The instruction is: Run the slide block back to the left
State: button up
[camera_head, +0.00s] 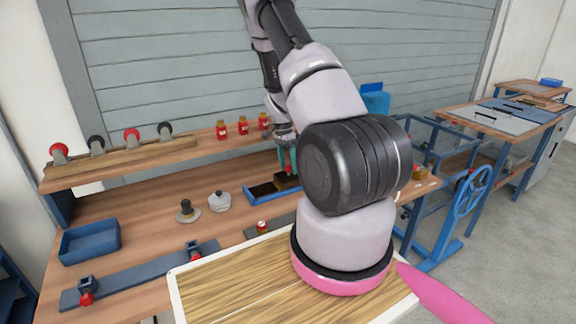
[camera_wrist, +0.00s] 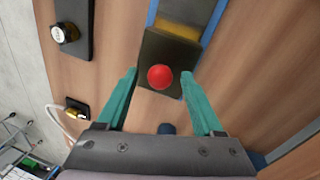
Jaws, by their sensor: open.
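The slide block (camera_head: 284,183) is dark and sits in a blue-edged track (camera_head: 258,202) on the bench in the head view. The dark, empty part of the track lies to the block's left; my arm hides what is to its right. In the wrist view the slide block (camera_wrist: 173,53) carries a round red knob (camera_wrist: 160,77). My gripper (camera_wrist: 159,74) is open, its teal fingers apart on either side of the knob. I cannot tell whether either finger touches it. In the head view only a bit of teal finger shows above the block.
Two grey-based knobs (camera_head: 219,201) stand left of the track. A blue bin (camera_head: 90,241) is at the far left. Red jars (camera_head: 243,125) stand on the raised shelf behind. A dark strip with clamps (camera_head: 140,275) lies in front.

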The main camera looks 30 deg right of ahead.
grip_shut()
dwell(1.4)
